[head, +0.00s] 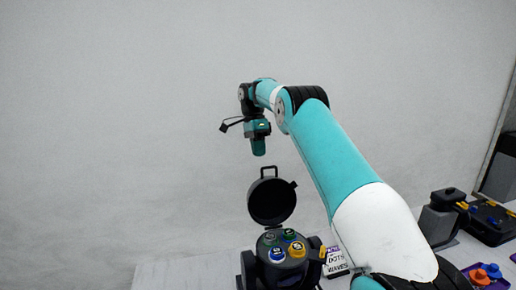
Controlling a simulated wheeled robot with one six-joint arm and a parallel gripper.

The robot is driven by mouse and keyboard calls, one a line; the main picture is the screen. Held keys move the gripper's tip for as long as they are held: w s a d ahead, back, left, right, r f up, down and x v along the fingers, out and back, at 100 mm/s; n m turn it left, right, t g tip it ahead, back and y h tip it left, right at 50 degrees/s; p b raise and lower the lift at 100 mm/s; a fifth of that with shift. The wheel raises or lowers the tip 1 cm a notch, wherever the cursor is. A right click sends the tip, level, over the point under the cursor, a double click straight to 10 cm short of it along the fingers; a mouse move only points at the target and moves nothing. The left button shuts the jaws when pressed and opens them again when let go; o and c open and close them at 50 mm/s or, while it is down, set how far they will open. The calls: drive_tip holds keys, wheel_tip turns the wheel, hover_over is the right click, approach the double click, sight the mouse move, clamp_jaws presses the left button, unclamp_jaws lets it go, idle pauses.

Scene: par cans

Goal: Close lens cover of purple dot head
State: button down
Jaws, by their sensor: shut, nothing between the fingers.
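The light head (285,250) stands on the table at the bottom centre, with several coloured round lenses on its face. Its black round lens cover (271,201) stands open and upright behind the lenses, with a loop handle on top. A purple dot on the head is too small to make out. My gripper (259,150) points down in the air above the cover, shut and empty, apart from the handle.
A white card reading "DOTS WAVES" (336,262) lies right of the head. A dark device (439,218), a black case (490,222) and a purple tray (486,276) with coloured pieces are at the right. The table left of the head (185,272) is clear.

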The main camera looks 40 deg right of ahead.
drive_tip(key=b+x, duration=0.2)
drive_tip(key=x, duration=0.1)
drive_tip(key=shift+s+f, duration=0.15)
drive_tip(key=shift+s+f+b, duration=0.1)
drive_tip(key=shift+b, duration=0.5)
